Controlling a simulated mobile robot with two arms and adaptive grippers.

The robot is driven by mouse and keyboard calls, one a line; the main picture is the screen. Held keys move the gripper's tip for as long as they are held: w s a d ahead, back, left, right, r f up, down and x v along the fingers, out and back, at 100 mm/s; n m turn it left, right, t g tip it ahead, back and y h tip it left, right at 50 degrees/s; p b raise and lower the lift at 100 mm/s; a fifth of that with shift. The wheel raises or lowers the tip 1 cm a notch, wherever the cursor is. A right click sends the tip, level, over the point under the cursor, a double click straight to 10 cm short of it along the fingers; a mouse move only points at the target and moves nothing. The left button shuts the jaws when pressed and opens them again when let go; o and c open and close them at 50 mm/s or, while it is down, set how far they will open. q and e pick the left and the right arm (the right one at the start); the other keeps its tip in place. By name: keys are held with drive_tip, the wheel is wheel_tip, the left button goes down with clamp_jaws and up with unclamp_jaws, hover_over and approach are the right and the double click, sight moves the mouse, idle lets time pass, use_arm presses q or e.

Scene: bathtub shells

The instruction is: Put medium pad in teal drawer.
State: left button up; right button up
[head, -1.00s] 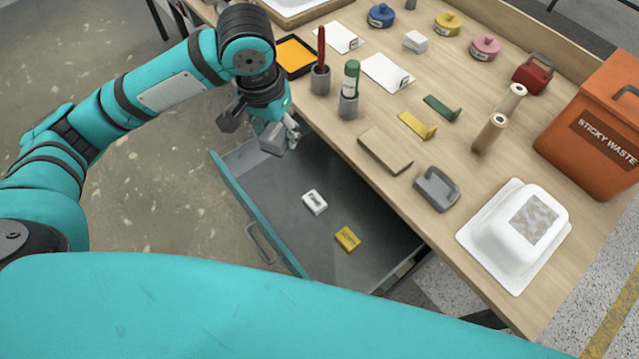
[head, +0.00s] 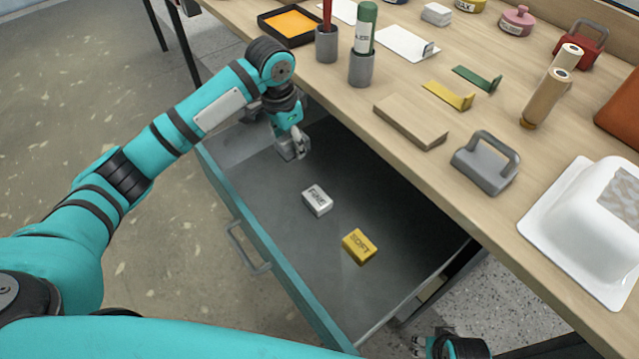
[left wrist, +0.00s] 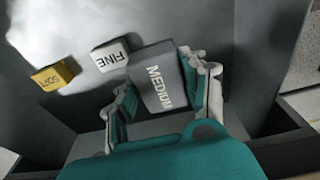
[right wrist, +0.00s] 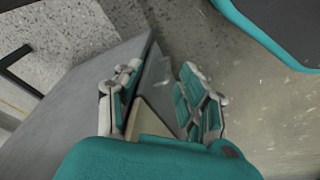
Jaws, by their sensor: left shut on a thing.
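The medium pad (left wrist: 157,79) is a grey block with MEDIUM on it, held between the fingers of my left gripper (left wrist: 163,98). In the head view my left gripper (head: 293,147) is over the far end of the open teal drawer (head: 262,243); its fingers largely hide the pad there. I cannot tell if the pad touches the drawer floor. A white FINE pad (head: 317,200) and a yellow SOFT pad (head: 359,246) lie inside the drawer, closer to its near end. My right gripper (right wrist: 158,95) is open and empty; it shows at the bottom of the head view (head: 434,343).
The wooden tabletop (head: 440,60) edge runs along the drawer's right side. On it are a wooden block (head: 410,121), a grey handled tool (head: 486,163), cups (head: 362,68) and a white tub shell (head: 590,230). Drawer floor right of my left gripper is clear.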

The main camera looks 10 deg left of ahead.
use_arm(q)
drive_tip(key=b, duration=0.2)
approach(309, 174)
drive_tip(key=f, duration=0.1)
drive_tip(key=s+a+f, duration=0.1)
drive_tip(key=f, duration=0.1)
drive_tip(key=s+a+f, duration=0.1)
drive_tip(key=f, duration=0.1)
drive_tip(key=shift+s, duration=0.15)
drive_tip(key=shift+f, duration=0.2)
drive_tip(key=shift+w+d, duration=0.2)
drive_tip(key=shift+w, duration=0.1)
drive_tip(key=w+d+b, duration=0.2)
drive_tip(key=shift+w+d+f, duration=0.1)
drive_tip(key=shift+w+f, duration=0.25)
drive_tip(key=shift+f, duration=0.3)
use_arm(e)
drive_tip(key=w+v, duration=0.1)
drive_tip(key=v, duration=1.1)
drive_tip(key=shift+w+r+t, duration=0.2)
drive_tip(key=shift+w+t, duration=0.1)
drive_tip(key=shift+t, duration=0.1)
use_arm(q)
drive_tip(key=shift+s, duration=0.1)
use_arm(e)
drive_tip(key=shift+d, duration=0.1)
